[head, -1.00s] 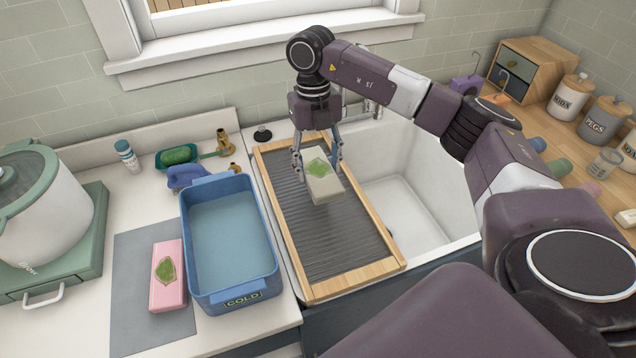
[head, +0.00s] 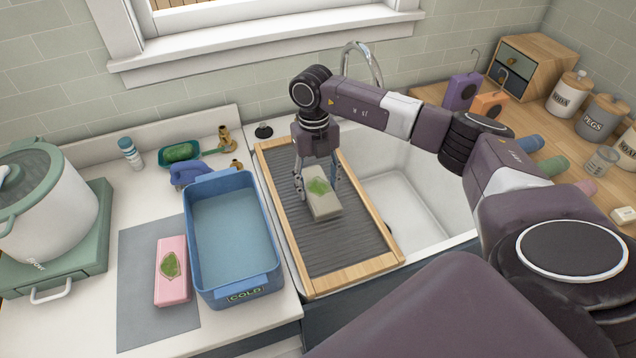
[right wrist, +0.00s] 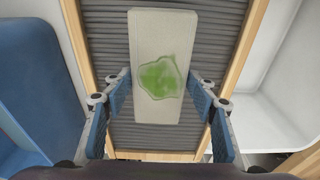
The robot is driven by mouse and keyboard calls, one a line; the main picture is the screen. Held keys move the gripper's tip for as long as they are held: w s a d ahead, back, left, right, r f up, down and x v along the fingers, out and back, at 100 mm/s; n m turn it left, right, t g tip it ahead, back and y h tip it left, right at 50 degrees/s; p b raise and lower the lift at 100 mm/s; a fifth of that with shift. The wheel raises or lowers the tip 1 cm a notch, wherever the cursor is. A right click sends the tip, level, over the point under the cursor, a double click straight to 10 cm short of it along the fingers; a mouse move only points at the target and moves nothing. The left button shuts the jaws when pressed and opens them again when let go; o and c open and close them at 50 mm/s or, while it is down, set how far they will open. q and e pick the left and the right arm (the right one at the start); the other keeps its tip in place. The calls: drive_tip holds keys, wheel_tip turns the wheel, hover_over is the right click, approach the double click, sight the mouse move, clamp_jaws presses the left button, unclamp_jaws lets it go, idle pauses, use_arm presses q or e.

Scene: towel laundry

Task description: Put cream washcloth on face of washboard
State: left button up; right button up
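The cream washcloth (head: 327,207) is a folded block with a green stain. It lies along the ribbed grey face of the wood-framed washboard (head: 345,246), at or just above the surface; I cannot tell if it touches. My right gripper (head: 317,192) points down over the board, its fingers on the two long sides of the washcloth. In the right wrist view, the blue finger pads (right wrist: 160,92) meet the edges of the washcloth (right wrist: 162,30), with the ribs behind it. My left gripper is not in view.
A blue COLD basin (head: 240,285) stands left of the washboard. A pink stained cloth (head: 172,285) lies on a grey mat (head: 135,300). The white sink (head: 410,215) is open to the right. A pot (head: 50,215) stands far left.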

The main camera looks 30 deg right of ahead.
sight(316, 183)
drive_tip(key=o, duration=0.4)
drive_tip(key=shift+c, duration=0.2)
drive_tip(key=shift+r, duration=0.25)
wheel_tip(316, 183, up, 12)
drive_tip(key=w+b, duration=0.1)
drive_tip(key=b, duration=0.3)
drive_tip(key=shift+w+d, duration=0.15)
drive_tip(key=shift+w, duration=0.05)
